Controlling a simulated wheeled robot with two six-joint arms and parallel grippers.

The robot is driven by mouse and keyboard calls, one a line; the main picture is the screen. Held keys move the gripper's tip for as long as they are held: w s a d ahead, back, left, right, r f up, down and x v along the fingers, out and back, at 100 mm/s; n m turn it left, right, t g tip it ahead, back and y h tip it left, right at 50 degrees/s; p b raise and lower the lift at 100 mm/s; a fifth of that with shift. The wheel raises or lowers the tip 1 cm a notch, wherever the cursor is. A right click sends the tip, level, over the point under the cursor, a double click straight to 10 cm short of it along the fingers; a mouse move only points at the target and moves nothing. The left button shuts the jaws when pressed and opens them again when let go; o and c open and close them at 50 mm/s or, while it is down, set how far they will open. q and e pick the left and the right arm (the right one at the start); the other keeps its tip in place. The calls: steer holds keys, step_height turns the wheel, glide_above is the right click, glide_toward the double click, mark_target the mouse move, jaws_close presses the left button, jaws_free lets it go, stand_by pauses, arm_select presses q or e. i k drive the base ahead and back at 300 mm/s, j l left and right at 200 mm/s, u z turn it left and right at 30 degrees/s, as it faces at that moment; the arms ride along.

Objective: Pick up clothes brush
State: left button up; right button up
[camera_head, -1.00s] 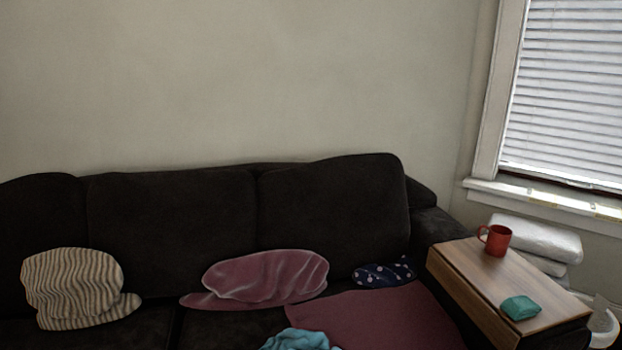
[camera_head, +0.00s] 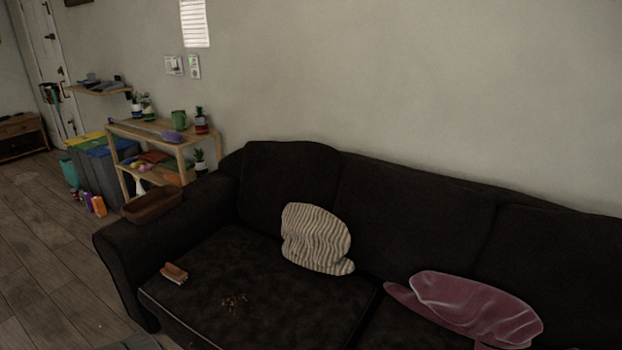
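A small brush with a brown wooden back and pale bristles, which looks like the clothes brush (camera_head: 174,273), lies on the left seat cushion of the dark sofa (camera_head: 410,220). It is near the cushion's left side, by the armrest. Neither of my grippers shows in the head view.
Brown crumbs (camera_head: 235,302) lie on the same cushion. A striped pillow (camera_head: 316,239) and a pink pillow (camera_head: 476,309) rest along the sofa. A brown tray (camera_head: 152,204) sits on the left armrest. A wooden shelf (camera_head: 150,132) and bins stand behind; wood floor (camera_head: 40,250) is open at left.

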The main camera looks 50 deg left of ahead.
mark_target(176, 274)
steer(key=u, duration=2.45)
steer(key=z, duration=0.2)
steer(key=i+j+z, duration=0.2)
steer(key=j+z, duration=0.25)
steer(key=i+j+z, duration=0.15)
steer(key=j+z, duration=0.15)
steer(key=z, duration=0.2)
steer(key=j+z, duration=0.45)
steer(key=i+l, duration=0.05)
